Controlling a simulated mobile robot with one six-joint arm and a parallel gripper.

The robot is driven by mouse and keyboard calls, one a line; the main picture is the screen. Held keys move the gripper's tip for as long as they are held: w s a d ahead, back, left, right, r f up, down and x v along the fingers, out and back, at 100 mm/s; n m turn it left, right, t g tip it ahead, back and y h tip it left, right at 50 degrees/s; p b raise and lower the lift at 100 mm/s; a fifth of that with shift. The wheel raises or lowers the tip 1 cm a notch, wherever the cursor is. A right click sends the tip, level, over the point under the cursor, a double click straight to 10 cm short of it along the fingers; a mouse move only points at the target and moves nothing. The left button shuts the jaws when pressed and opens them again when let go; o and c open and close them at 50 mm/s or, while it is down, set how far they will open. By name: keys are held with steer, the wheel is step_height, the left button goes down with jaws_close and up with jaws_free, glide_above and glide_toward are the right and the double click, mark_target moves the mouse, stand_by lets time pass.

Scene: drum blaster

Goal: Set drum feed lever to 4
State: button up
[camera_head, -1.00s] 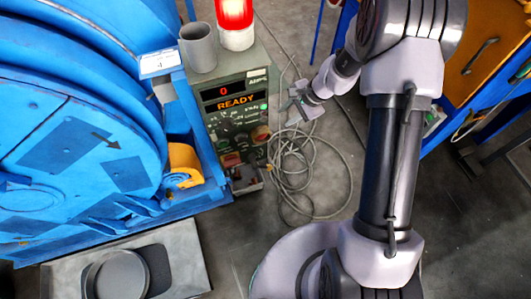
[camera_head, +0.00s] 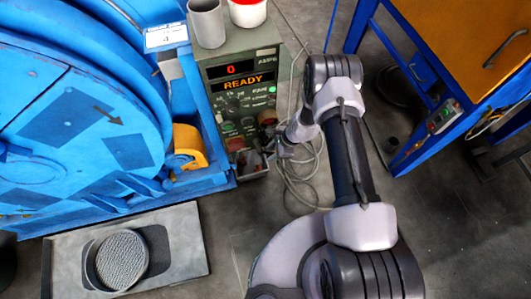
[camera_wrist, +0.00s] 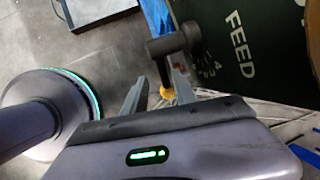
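The green control cabinet (camera_head: 238,105) stands beside the blue drum machine, with a red "0" and "READY" on its display. In the wrist view, its dark green panel (camera_wrist: 255,75) carries the white word FEED and a 4 among smaller marks. The drum feed lever (camera_wrist: 166,45) has a dark cylindrical head and a thin stem, with yellow at its lower end. My gripper (camera_wrist: 157,88) is open, and the stem shows between its two fingers; whether they touch it I cannot tell. In the head view my gripper (camera_head: 282,150) is at the cabinet's lower right.
The blue drum machine (camera_head: 70,140) fills the left. A grey tray (camera_head: 185,240) with a round basket lies in front of it. Loose cable (camera_head: 303,190) coils on the floor beside the cabinet. A blue-framed workbench (camera_head: 440,60) stands at right.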

steer(key=shift+w+a+f, duration=0.1)
steer(key=shift+a, duration=0.5)
steer(key=shift+w+a+f, duration=0.1)
steer(key=shift+a, duration=0.45)
steer(key=shift+a+f+b, duration=0.1)
steer(key=shift+f+b, duration=0.25)
steer(key=shift+b, duration=0.2)
steer(key=shift+c, duration=0.3)
jaws_close()
